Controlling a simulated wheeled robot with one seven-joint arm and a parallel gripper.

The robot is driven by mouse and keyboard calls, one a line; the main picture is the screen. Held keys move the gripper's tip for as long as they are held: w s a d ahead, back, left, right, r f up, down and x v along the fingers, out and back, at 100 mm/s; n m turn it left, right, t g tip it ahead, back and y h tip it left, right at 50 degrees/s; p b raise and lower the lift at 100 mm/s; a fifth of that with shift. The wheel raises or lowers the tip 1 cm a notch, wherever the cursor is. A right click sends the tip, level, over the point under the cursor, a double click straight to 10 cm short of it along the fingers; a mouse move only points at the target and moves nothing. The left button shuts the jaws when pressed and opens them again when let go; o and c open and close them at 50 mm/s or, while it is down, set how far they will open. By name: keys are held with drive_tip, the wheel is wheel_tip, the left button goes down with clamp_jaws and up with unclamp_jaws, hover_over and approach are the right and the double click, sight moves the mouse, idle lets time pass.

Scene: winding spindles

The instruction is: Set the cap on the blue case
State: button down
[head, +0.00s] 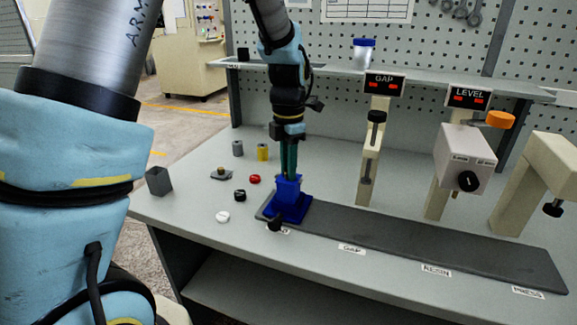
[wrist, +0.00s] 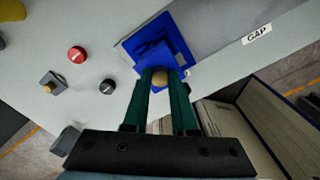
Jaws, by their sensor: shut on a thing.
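The blue case (head: 290,203), a block on a wider blue base, stands at the left end of the dark strip. It also shows in the wrist view (wrist: 155,52). My gripper (head: 288,176) points straight down at the top of the case. Its green fingers are close together, and a small tan round piece (wrist: 160,77) shows between their tips. The fingers hide most of this piece, and I cannot tell whether it touches the case. Small round pieces lie left of the case: a red one (head: 255,179), a black one (head: 240,195) and a white one (head: 222,217).
The dark strip (head: 400,243) runs right along the bench front. The GAP post (head: 369,150), the LEVEL post (head: 465,160) and a beige press frame (head: 540,175) stand behind it. Grey (head: 237,148) and yellow (head: 262,152) cylinders stand at the back left.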

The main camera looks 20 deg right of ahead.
drive_tip(key=shift+f, duration=0.1)
drive_tip(key=c, duration=0.6)
unclamp_jaws()
drive_tip(key=shift+c, duration=0.2)
wheel_tip(320, 180, up, 11)
drive_tip(key=b, duration=0.2)
drive_tip(key=shift+f, duration=0.1)
drive_tip(key=w+a+f+m, duration=0.1)
drive_tip(key=a+f+m, duration=0.2)
drive_tip(key=a+m, duration=0.35)
drive_tip(key=w+a+f+m, duration=0.1)
drive_tip(key=a+f+m, duration=0.2)
drive_tip(key=a, duration=0.7)
drive_tip(key=s+a+f+m, duration=0.2)
drive_tip(key=s+a+m, duration=0.1)
drive_tip(key=a+m, duration=0.2)
drive_tip(key=s+a+f+m+t, duration=0.1)
drive_tip(key=s+a+f+m, duration=0.1)
drive_tip(key=a+m, duration=0.4)
drive_tip(key=s+a, duration=0.1)
drive_tip(key=a, duration=0.1)
drive_tip(key=shift+a+f+t, duration=0.3)
drive_tip(key=shift+a+f, duration=0.05)
